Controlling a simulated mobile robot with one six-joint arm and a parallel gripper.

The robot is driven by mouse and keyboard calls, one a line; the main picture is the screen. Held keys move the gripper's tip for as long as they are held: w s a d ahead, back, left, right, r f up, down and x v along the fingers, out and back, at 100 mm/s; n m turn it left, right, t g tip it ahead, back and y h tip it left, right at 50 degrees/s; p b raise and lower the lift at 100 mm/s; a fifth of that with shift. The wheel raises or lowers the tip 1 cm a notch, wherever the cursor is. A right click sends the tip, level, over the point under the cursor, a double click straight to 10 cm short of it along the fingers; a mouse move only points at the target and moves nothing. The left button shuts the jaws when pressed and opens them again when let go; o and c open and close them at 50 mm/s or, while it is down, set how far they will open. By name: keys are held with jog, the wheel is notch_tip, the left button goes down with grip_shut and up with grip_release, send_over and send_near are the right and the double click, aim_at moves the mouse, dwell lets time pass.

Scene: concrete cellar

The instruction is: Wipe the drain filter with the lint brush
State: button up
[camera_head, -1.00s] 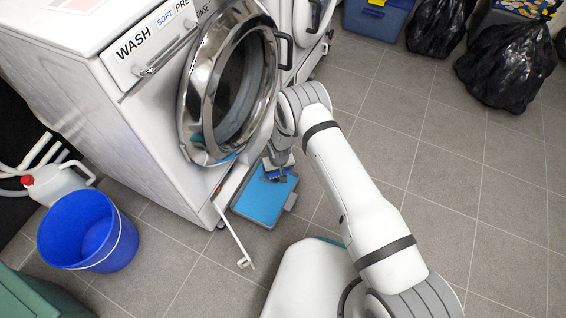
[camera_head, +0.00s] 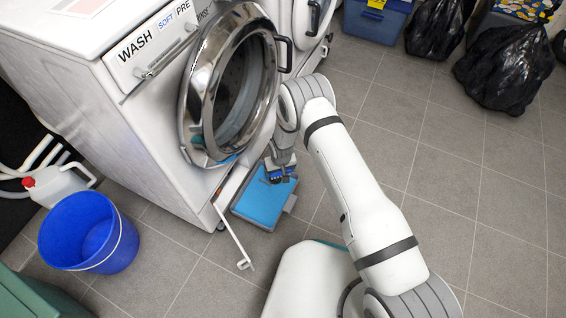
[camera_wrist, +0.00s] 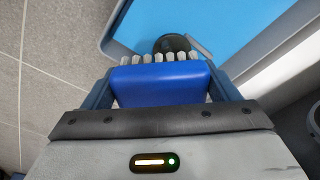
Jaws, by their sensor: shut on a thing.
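My gripper (camera_head: 280,166) is low over the light blue tray (camera_head: 262,205), in front of the washing machine's base. In the wrist view my gripper (camera_wrist: 165,84) is shut on the lint brush (camera_wrist: 162,82), which has a blue back and a row of white bristles. A dark round part (camera_wrist: 176,42), seemingly the drain filter, shows on the tray just beyond the bristle tips, partly hidden by them. I cannot tell whether the bristles touch it. In the head view the brush and filter are small and mostly hidden by my gripper.
The washing machine (camera_head: 150,130) stands close on the left with its round door (camera_head: 190,110) open above the tray. A thin white flap (camera_head: 232,235) sticks out at its base. A blue bucket (camera_head: 88,235) stands left. Floor to the right is clear up to black bags (camera_head: 503,75).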

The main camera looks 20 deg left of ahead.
jog(key=shift+s+r+p, duration=0.1)
jog(key=shift+r+p, duration=1.4)
jog(key=shift+r, duration=1.25)
